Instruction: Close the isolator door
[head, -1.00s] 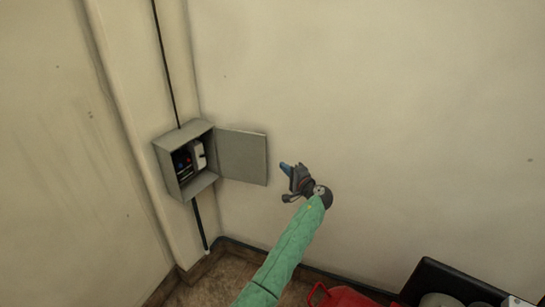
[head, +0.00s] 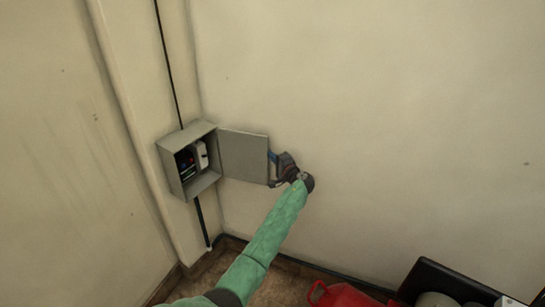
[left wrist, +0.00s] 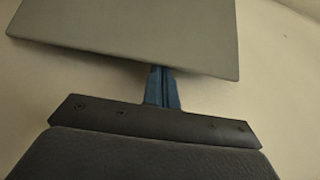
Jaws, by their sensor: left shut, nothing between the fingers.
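The grey isolator box (head: 176,158) is fixed to the wall post, with dark, blue and white parts visible inside. Its door (head: 243,157) is a flat grey panel, swung wide open to the right. My left gripper (head: 272,157) is at the door's free right edge, with its blue fingers shut and empty. In the left wrist view the door (left wrist: 135,32) spans the top, and the gripper fingers (left wrist: 161,88) reach its lower edge in the picture, the tips partly hidden by the panel. I cannot tell whether they touch it. My right gripper is not in view.
A black cable (head: 168,65) runs down to the box and a black conduit (head: 202,222) leaves below it. A red object (head: 343,296) and a black tray (head: 447,284) with items lie at the bottom right. The wall right of my gripper is bare.

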